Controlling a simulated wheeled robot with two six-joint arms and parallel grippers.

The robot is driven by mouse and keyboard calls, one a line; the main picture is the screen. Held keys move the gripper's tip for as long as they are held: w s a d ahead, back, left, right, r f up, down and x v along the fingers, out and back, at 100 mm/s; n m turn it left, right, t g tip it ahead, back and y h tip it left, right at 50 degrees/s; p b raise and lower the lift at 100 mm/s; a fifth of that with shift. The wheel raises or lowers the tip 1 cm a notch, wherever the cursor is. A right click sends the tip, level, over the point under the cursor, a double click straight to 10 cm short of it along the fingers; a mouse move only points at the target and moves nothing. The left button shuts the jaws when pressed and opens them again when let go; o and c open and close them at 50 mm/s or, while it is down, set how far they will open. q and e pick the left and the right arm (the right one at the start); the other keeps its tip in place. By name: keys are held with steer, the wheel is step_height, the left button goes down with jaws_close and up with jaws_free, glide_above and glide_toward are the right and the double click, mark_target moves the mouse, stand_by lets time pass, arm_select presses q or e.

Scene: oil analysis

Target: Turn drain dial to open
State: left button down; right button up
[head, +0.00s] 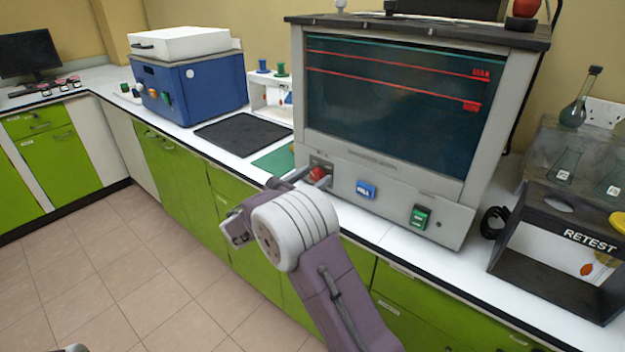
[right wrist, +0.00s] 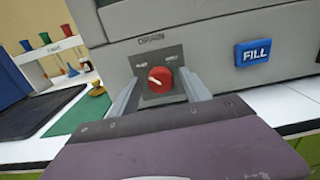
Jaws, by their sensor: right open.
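The red drain dial (head: 318,174) sits on the lower front panel of the large grey machine (head: 399,187), left of the blue FILL button (head: 366,189). In the right wrist view the dial (right wrist: 160,79) is on a dark plate under the word DRAIN, with a white pointer line toward its left side. My right gripper (head: 307,176) is open, its fingers (right wrist: 161,88) on either side of the dial with gaps visible. Whether the fingertips reach past the dial's face is hard to tell.
A green switch (head: 420,216) is on the panel's right. A green mat (head: 274,162), a black mat (head: 243,134) and a blue box machine (head: 188,86) stand left on the white counter. A black RETEST rack (head: 565,236) with flasks is at right.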

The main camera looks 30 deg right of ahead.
steer(key=shift+c, duration=0.2)
jaws_close()
steer(key=shift+f+m+b, duration=0.2)
steer(key=shift+m+b, duration=1.55)
steer(key=shift+m, duration=0.25)
steer(key=m+b, duration=1)
steer(key=b, duration=0.1)
steer(key=shift+m, duration=0.4)
steer(key=m+b, duration=0.2)
steer(key=b, duration=0.1)
steer(key=shift+r+m+b, duration=0.15)
steer(key=shift+m+b, duration=0.2)
steer(key=shift+m, duration=0.25)
